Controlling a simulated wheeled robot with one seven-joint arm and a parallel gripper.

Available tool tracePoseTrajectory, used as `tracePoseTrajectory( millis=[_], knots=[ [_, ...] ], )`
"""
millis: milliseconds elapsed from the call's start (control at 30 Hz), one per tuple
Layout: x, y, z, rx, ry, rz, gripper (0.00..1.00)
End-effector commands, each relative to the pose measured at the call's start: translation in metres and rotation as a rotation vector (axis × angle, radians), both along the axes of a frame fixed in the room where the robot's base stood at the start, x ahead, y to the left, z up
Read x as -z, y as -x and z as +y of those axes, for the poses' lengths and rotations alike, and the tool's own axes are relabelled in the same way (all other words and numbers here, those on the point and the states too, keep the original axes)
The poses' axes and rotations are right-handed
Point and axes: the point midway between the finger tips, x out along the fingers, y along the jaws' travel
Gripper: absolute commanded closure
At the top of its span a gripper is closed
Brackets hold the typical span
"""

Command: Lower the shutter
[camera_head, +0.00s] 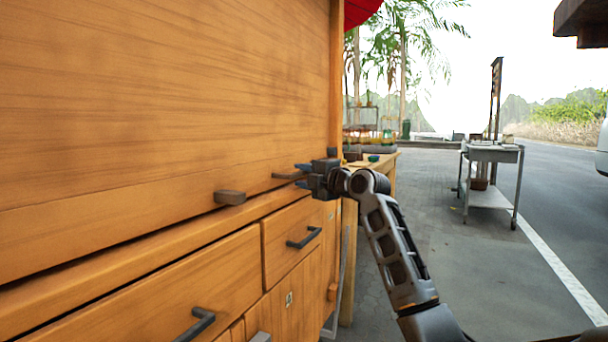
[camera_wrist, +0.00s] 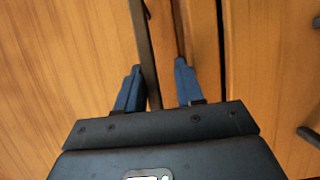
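The shutter (camera_head: 150,90) is a large light-wood panel filling the left of the head view. Its lower edge is close above the wooden ledge (camera_head: 130,255), with a thin dark line between them. A small brown block handle (camera_head: 229,197) sticks out near the shutter's lower edge. My gripper (camera_head: 298,171) is at the shutter's far lower corner, beside another brown handle piece (camera_head: 284,176). In the wrist view, my blue fingers (camera_wrist: 158,85) are apart in front of the wood, with a dark strip (camera_wrist: 143,45) running between them. I cannot tell whether they touch anything.
Drawers with dark handles (camera_head: 304,238) are below the ledge. A wooden table (camera_head: 382,165) stands just beyond the cabinet. A grey metal cart (camera_head: 492,154) is farther right. The paved ground between is clear.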

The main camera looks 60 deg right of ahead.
Motion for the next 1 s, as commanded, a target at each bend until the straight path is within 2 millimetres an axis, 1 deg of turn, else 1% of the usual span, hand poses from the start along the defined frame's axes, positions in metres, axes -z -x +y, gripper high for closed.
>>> tracePoseTrajectory(
  millis=[267, 367, 467, 700, 800, 1000],
  knots=[
    [-0.002, 0.0, 0.0, 0.0, 0.001, -0.003, 0.6],
    [-0.002, 0.005, 0.001, 0.001, 0.001, -0.004, 0.6],
    [-0.004, 0.017, 0.004, 0.003, 0.002, -0.005, 0.6],
    [-0.002, 0.054, 0.017, 0.002, -0.001, -0.003, 0.6],
    [-0.002, 0.066, 0.021, 0.002, -0.001, -0.001, 0.6],
    [-0.001, 0.074, 0.024, 0.0, 0.001, -0.002, 0.6]
  ],
)
